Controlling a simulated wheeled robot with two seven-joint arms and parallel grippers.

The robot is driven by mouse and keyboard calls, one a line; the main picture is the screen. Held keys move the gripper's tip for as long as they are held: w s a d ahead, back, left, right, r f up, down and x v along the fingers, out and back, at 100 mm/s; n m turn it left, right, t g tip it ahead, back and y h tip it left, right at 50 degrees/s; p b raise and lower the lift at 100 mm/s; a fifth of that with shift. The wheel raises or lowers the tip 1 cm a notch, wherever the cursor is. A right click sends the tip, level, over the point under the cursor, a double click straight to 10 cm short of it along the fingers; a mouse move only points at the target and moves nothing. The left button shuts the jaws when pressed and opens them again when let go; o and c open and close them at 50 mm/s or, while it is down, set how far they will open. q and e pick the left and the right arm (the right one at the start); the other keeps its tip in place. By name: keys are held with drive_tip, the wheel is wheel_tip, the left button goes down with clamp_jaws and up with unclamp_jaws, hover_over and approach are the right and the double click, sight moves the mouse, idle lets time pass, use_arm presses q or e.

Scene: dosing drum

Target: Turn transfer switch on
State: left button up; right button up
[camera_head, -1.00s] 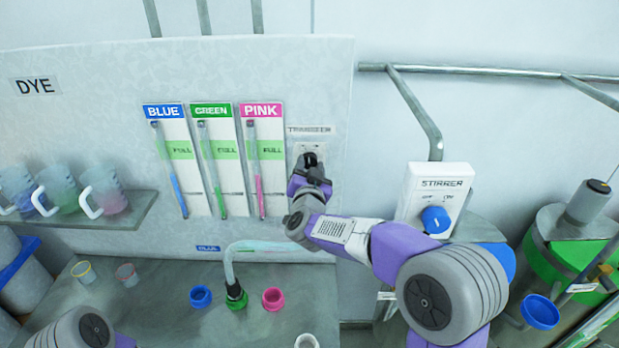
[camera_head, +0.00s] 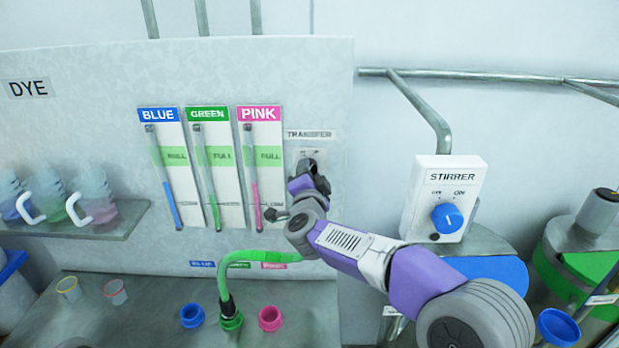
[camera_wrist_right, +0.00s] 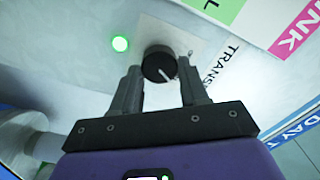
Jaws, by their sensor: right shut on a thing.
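The transfer switch (camera_head: 303,155) is on the dye panel under the TRANSFER label (camera_head: 310,134), largely hidden by my right gripper (camera_head: 309,172) in the head view. In the right wrist view its round black knob (camera_wrist_right: 158,63) with a pale pointer line sits between the tips of my right gripper (camera_wrist_right: 160,80), which is shut on it. A green lamp (camera_wrist_right: 120,44) beside the knob is lit. The curved hose (camera_head: 240,258) below the gauges is filled with green and ends at the green port (camera_head: 231,318). My left gripper is not in view.
Blue, green and pink gauges (camera_head: 207,165) stand left of the switch. The stirrer box (camera_head: 443,195) with its blue knob is to the right, near my right arm. Dye jugs (camera_head: 95,195) stand on a shelf at left. Blue (camera_head: 192,315) and pink (camera_head: 270,318) ports flank the green one.

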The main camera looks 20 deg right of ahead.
idle(0.4)
drive_tip(key=o, duration=1.1)
drive_tip(key=shift+c, duration=0.2)
drive_tip(key=shift+s, duration=0.1)
drive_tip(key=v, duration=0.7)
drive_tip(key=shift+s+b, duration=0.2)
drive_tip(key=shift+b, duration=0.1)
drive_tip(key=shift+a+r, duration=0.1)
